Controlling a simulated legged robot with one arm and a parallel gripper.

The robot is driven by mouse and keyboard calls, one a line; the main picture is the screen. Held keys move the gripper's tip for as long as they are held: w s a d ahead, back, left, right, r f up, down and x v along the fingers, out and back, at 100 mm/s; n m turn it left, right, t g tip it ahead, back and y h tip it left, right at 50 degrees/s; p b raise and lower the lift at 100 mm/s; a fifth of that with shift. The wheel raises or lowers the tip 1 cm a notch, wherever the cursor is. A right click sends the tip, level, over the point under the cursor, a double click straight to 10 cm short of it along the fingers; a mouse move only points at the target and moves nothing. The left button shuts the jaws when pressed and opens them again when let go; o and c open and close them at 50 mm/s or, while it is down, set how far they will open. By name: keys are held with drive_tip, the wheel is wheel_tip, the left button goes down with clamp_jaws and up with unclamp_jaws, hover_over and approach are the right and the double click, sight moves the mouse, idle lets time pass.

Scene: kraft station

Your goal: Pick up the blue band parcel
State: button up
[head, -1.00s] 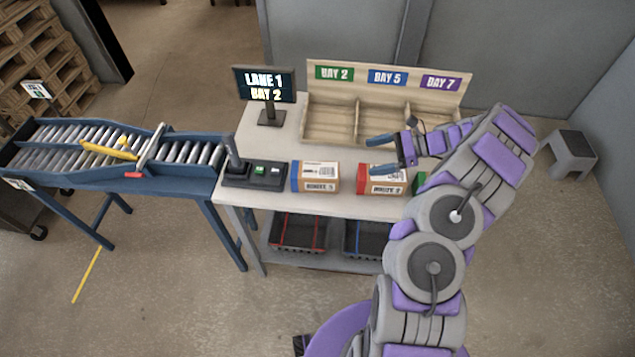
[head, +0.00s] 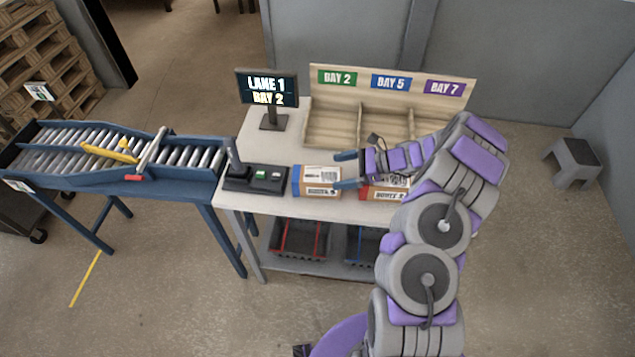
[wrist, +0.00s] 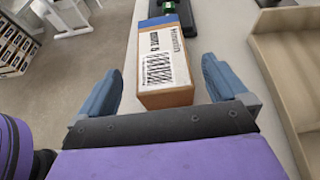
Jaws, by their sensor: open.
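The blue band parcel (head: 317,181) is a brown box with a blue band at its left end and a white barcode label on top. It lies on the table next to the control box. My gripper (head: 346,170) is open and empty, at the parcel's right end. In the wrist view the parcel (wrist: 165,62) lies ahead, with its plain brown end toward my gripper (wrist: 172,90). The parcel's near end lies about between the open blue fingers; I cannot tell whether they touch it. The blue band is at the far end.
A red band parcel (head: 386,187) sits on the table, partly hidden by my arm. The control box (head: 254,179) with a joystick is left of the blue band parcel. A wooden sorter (head: 334,131) and a screen (head: 267,88) stand behind. A roller conveyor (head: 58,158) is at left.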

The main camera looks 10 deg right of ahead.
sight(321, 174)
drive_tip(key=b+x, duration=0.1)
drive_tip(key=x, duration=0.4)
drive_tip(key=shift+w+a, duration=0.2)
drive_tip(key=shift+d, duration=0.1)
drive_tip(key=c, duration=1.2)
